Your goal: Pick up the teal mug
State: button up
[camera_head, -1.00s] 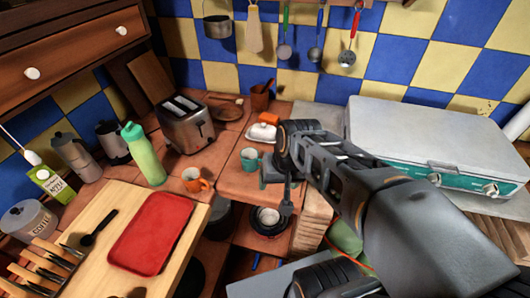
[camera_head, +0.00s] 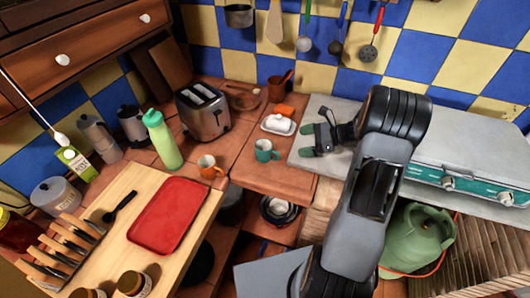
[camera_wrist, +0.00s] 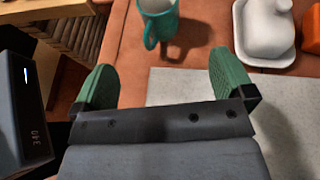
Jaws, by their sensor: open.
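The teal mug (camera_head: 265,150) stands upright on the brick counter, near the counter's front edge. In the wrist view the mug (camera_wrist: 160,24) is at the top, ahead of the fingers, with its handle toward the lower left and a pale inside. My gripper (camera_head: 312,140) is to the right of the mug in the head view, over the edge of the grey slab. In the wrist view my gripper (camera_wrist: 165,82) shows two green finger pads spread wide with nothing between them. The mug is apart from the fingers.
A white butter dish (camera_head: 278,124) stands close behind the mug, with an orange object (camera_head: 285,111) beyond it. An orange mug (camera_head: 209,167) is to the left. A toaster (camera_head: 203,112) and a green bottle (camera_head: 162,140) stand farther left. The grey slab (camera_wrist: 210,98) lies below my gripper.

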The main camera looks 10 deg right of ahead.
aim_at(268, 153)
jog(key=p+x, duration=0.1)
jog(key=x, duration=0.7)
jog(key=shift+w, duration=0.1)
jog(key=shift+p+x, duration=0.9)
jog(key=shift+x, duration=1.8)
jog(key=shift+f, duration=0.1)
jog(key=c, duration=1.3)
jog(key=shift+c, duration=0.5)
